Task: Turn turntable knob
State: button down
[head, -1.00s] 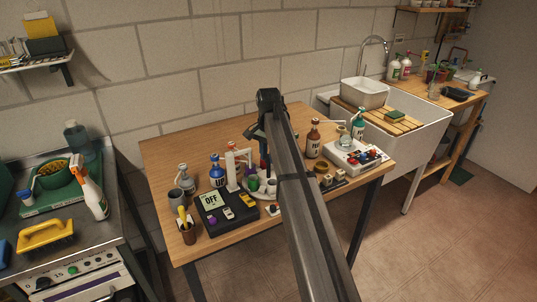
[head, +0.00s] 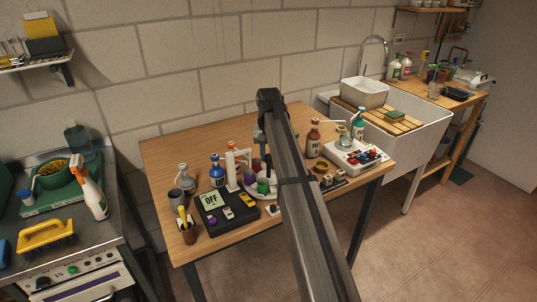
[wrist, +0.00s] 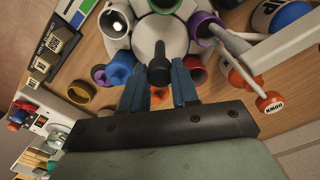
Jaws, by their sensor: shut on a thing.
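The turntable (wrist: 133,38) is a pale round plate with several coloured cups around it. They include a green cup (wrist: 165,4), a purple cup (wrist: 205,28), a red cup (wrist: 191,74) and a blue cup (wrist: 121,66). Its black upright knob (wrist: 158,65) stands near the middle. My gripper (wrist: 159,84) has its blue fingers on either side of the knob and is shut on it. In the head view the turntable (head: 257,195) is at the table's middle, partly covered by my arm, which also hides much of the gripper.
Left of the turntable stand a device with an OFF display (head: 211,200), a blue bottle (head: 217,173) and a white stand (head: 232,168). To the right are a brown bottle (head: 313,138) and a white device with coloured knobs (head: 352,155). A red DOWN-marked piece (wrist: 272,105) lies close right of the gripper.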

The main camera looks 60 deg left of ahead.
jog(key=shift+n, duration=1.3)
jog(key=c, duration=0.8)
grip_release()
jog(key=shift+c, duration=0.2)
jog(key=shift+r, duration=0.1)
notch_tip(320, 180, up, 14)
jog(key=shift+f, duration=0.2)
